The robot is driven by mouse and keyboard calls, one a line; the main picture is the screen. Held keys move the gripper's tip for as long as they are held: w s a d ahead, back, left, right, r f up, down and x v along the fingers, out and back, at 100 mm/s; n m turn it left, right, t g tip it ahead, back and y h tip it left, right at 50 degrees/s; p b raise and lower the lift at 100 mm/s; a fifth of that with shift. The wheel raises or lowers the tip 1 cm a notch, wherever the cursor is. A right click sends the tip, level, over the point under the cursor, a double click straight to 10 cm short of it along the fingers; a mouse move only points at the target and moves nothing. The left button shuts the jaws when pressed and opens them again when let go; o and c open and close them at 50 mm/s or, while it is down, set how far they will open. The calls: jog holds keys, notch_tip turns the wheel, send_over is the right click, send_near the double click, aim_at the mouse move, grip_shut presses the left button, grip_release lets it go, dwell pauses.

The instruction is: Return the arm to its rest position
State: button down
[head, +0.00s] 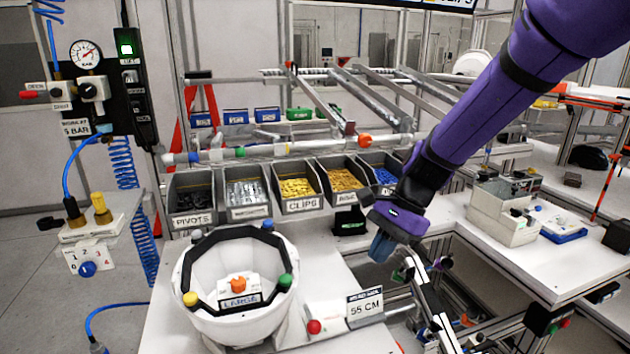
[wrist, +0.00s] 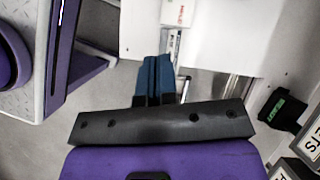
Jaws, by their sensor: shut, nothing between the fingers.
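My purple arm reaches in from the upper right in the head view. My gripper (head: 381,247) hangs at its end, pointing down, to the right of the white helmet shell (head: 240,322) and in front of the parts bins. In the wrist view the blue fingers of my gripper (wrist: 154,75) are together with nothing between them. The white bench surface and grey floor show beyond them. The helmet shell sits upright on the bench with a black band, coloured knobs and a label block inside it.
A row of bins with small parts (head: 297,187) stands behind the shell. A "55 CM" sign (head: 364,303) and a red button (head: 314,327) are below my gripper. A side table (head: 555,275) with a box (head: 503,211) is at the right. Metal rails (head: 430,300) stand close by.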

jog(key=s+d+r+n+t+h, duration=0.5)
jog(key=s+d+r+n, duration=0.6)
jog(key=s+d+r, duration=0.5)
jog(key=shift+s+d+t+h, duration=0.15)
jog(key=shift+s+t+h, duration=0.15)
jog(key=shift+s+t, duration=1.2)
jog(key=shift+s, duration=0.15)
